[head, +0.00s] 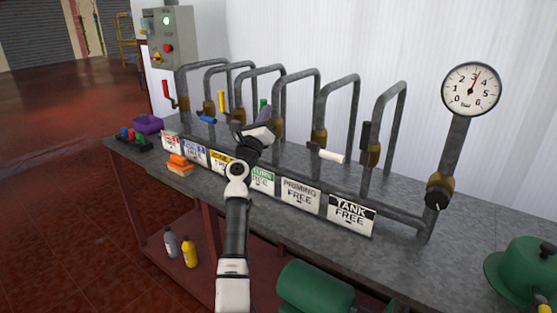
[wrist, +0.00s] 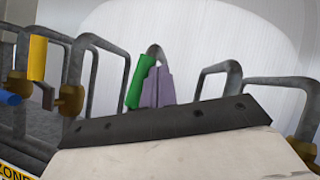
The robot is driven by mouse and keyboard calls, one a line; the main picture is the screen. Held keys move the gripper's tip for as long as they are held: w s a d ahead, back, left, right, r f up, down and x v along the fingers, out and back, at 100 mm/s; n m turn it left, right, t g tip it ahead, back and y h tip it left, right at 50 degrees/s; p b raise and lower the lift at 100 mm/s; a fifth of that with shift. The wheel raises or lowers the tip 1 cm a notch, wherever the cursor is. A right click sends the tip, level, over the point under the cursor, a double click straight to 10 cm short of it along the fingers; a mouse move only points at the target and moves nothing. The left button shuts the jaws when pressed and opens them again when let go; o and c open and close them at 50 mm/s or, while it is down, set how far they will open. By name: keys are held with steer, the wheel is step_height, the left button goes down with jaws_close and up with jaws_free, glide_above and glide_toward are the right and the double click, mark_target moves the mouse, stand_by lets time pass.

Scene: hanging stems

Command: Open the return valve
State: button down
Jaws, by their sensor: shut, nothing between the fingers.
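The green valve handle (head: 264,105) stands upright on the fourth pipe loop from the left, above a green-edged sign (head: 262,180) that I read only in part. In the head view my gripper (head: 264,128) is just below and in front of this handle and hides its valve body. In the wrist view the green handle (wrist: 138,84) tilts slightly, and the shut grey-purple fingers (wrist: 158,88) are just right of it. Nothing is between the fingers. I cannot tell whether they touch the handle.
Neighbouring handles are yellow (head: 222,101) and blue (head: 207,118) to the left, white (head: 330,156) and black (head: 367,135) to the right. Pipe loops stand close on both sides. A pressure gauge (head: 472,90) stands at right. The bench (head: 480,255) is bare before it.

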steer(key=shift+w+a+r, duration=0.25)
steer(key=shift+w+a, duration=0.05)
steer(key=shift+a, duration=0.05)
stand_by(0.5)
